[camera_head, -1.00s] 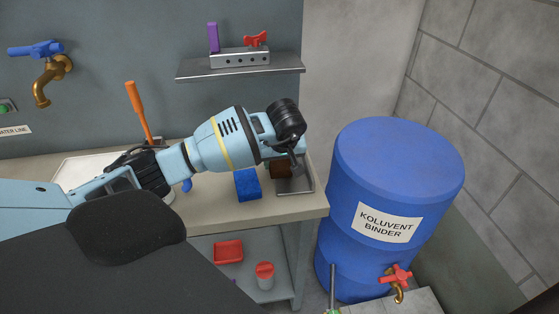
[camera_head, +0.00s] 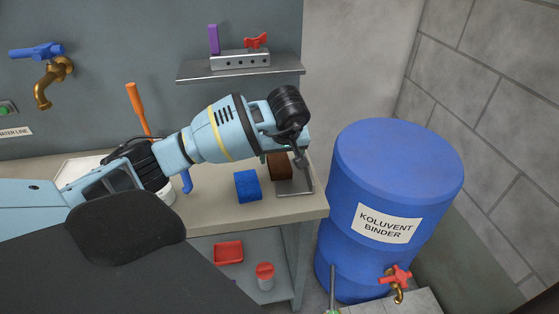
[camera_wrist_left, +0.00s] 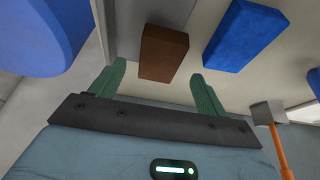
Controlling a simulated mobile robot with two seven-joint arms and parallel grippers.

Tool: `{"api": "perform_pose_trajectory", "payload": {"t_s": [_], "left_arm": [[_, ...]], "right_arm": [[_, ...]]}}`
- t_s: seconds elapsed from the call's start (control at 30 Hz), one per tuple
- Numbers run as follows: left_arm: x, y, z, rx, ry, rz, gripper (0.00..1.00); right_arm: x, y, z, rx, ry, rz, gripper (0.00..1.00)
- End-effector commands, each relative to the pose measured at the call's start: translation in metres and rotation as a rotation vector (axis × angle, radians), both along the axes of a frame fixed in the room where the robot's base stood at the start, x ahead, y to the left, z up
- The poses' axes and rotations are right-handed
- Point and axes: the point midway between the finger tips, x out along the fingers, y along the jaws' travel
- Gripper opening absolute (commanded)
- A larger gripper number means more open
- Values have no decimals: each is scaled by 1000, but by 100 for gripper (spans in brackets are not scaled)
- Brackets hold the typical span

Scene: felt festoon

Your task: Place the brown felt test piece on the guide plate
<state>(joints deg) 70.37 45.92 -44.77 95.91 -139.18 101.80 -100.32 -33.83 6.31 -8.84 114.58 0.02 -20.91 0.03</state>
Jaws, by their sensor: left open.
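The brown felt test piece (camera_head: 279,168) is a brown block at the back left part of the grey metal guide plate (camera_head: 296,187), at the bench's right end. In the left wrist view the brown block (camera_wrist_left: 163,53) lies against the grey plate (camera_wrist_left: 165,14); how fully it rests on it is hard to tell. My left gripper (camera_head: 299,153) is above the piece and plate, partly hiding them. In the wrist view its green fingers (camera_wrist_left: 158,72) are spread with nothing held; the brown block shows beyond and between them. My right gripper is not in view.
A blue block (camera_head: 248,186) lies on the bench left of the plate. A large blue barrel (camera_head: 390,170) stands right of the bench. A wall shelf (camera_head: 240,69) holds a purple piece and a metal block. An orange-handled tool (camera_head: 138,108) stands behind my arm.

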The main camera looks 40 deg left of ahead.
Motion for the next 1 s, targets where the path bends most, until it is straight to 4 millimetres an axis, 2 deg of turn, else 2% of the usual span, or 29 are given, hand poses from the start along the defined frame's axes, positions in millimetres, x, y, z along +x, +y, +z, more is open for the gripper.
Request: {"api": "perform_pose_trajectory", "payload": {"t_s": [0.03, 0.2, 0.4, 0.87, 1.0], "left_arm": [[-2, -3, 13, 1, -6, -3, 76], [-10, -12, 42, 2, -4, -2, 76], [-17, -20, 63, 0, -1, 0, 76], [-19, -21, 69, 1, 1, 1, 76], [-21, -34, 56, -48, 13, -9, 76]], "right_arm": [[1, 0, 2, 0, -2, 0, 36], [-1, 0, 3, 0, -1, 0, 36], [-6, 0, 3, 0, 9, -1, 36], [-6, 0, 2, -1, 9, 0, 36], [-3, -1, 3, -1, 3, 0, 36]]}}
